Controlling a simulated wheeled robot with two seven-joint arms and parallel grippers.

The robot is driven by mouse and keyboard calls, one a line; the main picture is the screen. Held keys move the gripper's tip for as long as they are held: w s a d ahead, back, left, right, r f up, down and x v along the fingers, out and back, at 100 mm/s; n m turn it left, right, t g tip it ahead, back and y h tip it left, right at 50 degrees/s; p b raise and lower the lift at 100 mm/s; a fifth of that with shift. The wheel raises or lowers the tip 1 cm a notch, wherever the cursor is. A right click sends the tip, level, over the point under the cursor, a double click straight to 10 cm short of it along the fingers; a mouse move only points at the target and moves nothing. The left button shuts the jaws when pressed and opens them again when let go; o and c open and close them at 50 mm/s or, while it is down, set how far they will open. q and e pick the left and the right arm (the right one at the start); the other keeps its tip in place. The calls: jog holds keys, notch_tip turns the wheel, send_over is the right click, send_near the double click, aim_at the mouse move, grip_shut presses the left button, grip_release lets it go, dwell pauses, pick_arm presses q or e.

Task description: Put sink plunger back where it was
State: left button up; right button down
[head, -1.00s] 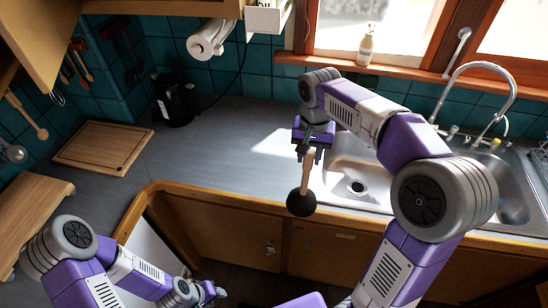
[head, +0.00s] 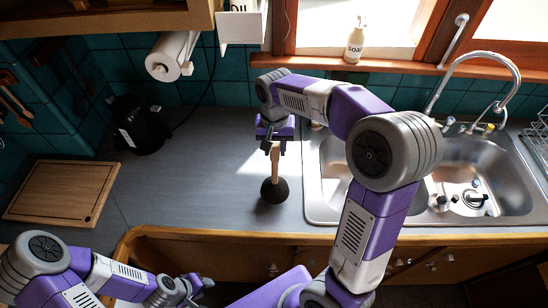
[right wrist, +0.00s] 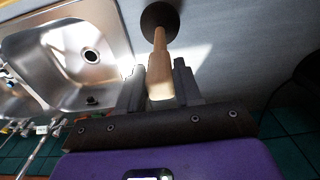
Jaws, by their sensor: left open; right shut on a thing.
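The sink plunger (head: 275,189) has a dark round cup and a light wooden handle. In the head view it hangs cup down, roughly upright, over the grey counter left of the sink (head: 318,205). I cannot tell whether the cup touches the counter. My right gripper (head: 273,146) is shut on the handle's upper end. In the right wrist view the plunger handle (right wrist: 159,60) lies between the fingers of my right gripper (right wrist: 160,82), with the cup beyond. My left gripper (head: 203,284) is open and empty, low in front of the cabinets.
The steel sink with its tap (head: 478,62) is at right; small dark items lie in its right basin. A cutting board (head: 62,192) and black kettle (head: 138,125) stand on the left counter. A soap bottle (head: 355,42) is on the sill. Counter around the plunger is clear.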

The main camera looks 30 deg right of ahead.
aim_at(275, 156)
notch_tip(275, 156, down, 4)
jog(key=shift+r, duration=0.1)
jog(key=shift+w, duration=0.1)
jog(key=c, duration=0.8)
grip_release()
jog(key=shift+o, duration=0.2)
jog(key=shift+r, duration=0.25)
notch_tip(275, 156, up, 12)
jog(key=shift+f+p, duration=0.2)
jog(key=shift+p, duration=0.15)
